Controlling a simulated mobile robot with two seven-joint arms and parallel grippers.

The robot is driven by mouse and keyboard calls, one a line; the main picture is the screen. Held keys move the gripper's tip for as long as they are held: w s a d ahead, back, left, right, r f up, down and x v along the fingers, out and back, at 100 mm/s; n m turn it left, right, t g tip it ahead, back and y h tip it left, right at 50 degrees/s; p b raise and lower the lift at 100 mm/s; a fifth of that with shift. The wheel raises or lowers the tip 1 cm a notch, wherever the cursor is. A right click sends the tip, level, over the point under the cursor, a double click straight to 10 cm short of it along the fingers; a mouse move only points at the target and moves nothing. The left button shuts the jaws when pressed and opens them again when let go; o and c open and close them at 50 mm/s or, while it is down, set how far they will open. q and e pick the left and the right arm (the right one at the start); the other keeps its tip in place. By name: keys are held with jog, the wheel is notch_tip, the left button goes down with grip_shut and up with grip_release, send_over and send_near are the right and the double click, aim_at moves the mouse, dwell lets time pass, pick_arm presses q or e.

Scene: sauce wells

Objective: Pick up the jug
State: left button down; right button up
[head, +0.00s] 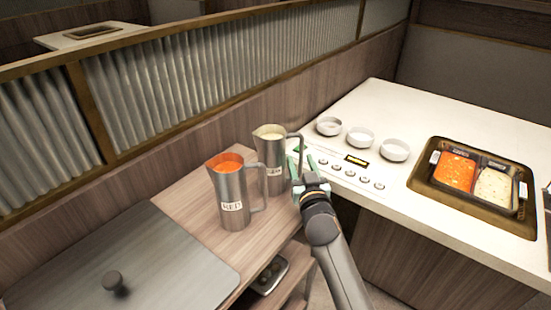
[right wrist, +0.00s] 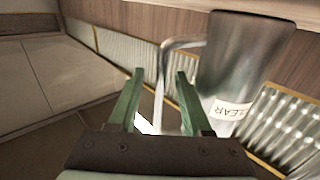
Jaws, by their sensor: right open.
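Two metal jugs stand on the wooden side counter in the head view. The jug labelled RED (head: 233,190) is in front and holds orange-red liquid. The jug labelled CLEAR (head: 268,160) is behind it, to the right, and holds pale liquid. My right gripper (head: 298,165) is open at the handle side of the CLEAR jug. In the right wrist view, the CLEAR jug (right wrist: 235,65) fills the upper right, and its handle shows between the open green fingers of my right gripper (right wrist: 159,75). Contact cannot be told. My left gripper is not in view.
A white counter (head: 400,195) at right holds several small white bowls, a row of knobs and a sunken two-part pan (head: 475,185) with red and pale broth. A grey lid with a knob (head: 125,262) lies at left. A ribbed partition (head: 180,80) runs behind the jugs.

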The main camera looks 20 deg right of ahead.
jog(key=shift+w+d, duration=0.1)
jog(key=shift+w, duration=0.2)
jog(key=shift+s, duration=0.15)
jog(key=shift+c, duration=0.2)
grip_shut()
dwell(0.8)
jog(key=shift+r, duration=0.2)
